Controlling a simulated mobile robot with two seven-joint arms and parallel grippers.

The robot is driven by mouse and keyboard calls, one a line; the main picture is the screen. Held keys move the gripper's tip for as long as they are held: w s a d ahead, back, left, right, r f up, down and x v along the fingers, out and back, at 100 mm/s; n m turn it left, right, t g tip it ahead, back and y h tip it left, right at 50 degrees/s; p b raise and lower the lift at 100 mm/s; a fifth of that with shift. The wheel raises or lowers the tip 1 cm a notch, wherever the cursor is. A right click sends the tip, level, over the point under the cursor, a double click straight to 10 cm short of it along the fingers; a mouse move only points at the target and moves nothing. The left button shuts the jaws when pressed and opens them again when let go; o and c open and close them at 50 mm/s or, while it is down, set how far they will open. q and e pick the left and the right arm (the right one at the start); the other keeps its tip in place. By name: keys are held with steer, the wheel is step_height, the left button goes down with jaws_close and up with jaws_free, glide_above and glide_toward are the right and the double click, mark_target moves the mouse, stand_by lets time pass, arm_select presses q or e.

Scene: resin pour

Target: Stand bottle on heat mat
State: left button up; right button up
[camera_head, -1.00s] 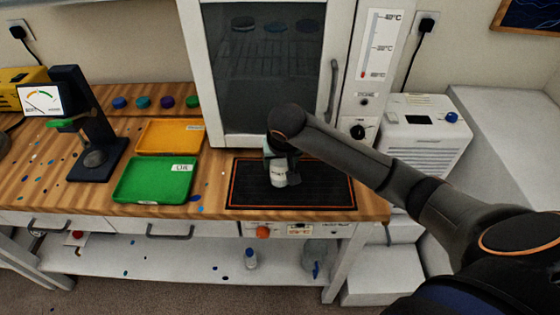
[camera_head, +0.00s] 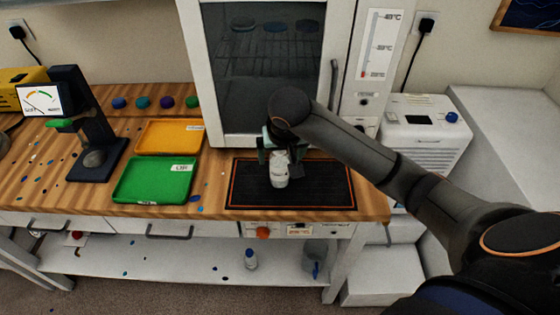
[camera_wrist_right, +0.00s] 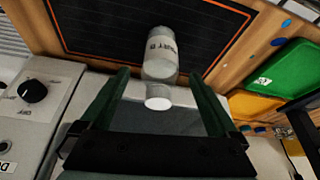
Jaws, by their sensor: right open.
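A white bottle (camera_head: 279,172) stands upright on the black heat mat (camera_head: 325,185) with an orange border, near its middle-left part. In the right wrist view the bottle (camera_wrist_right: 161,55) shows a "PART B" label, and its white cap faces the camera. The mat (camera_wrist_right: 95,25) lies behind it there. My right gripper (camera_head: 278,152) is open, at the bottle's upper part on the oven side. In the wrist view its two green fingers are spread on either side of the cap end, with gaps to the bottle. My left gripper is not in view.
A green tray (camera_head: 155,182) and an orange tray (camera_head: 168,138) lie left of the mat. A dark stand (camera_head: 85,120) is further left. The oven (camera_head: 262,65) rises behind the mat. A small bottle (camera_head: 251,259) stands on the lower shelf.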

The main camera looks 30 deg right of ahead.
steer(key=v, duration=0.7)
steer(key=shift+s+r, duration=0.15)
steer(key=shift+r, duration=0.05)
steer(key=shift+a+f, duration=0.1)
stand_by(2.4)
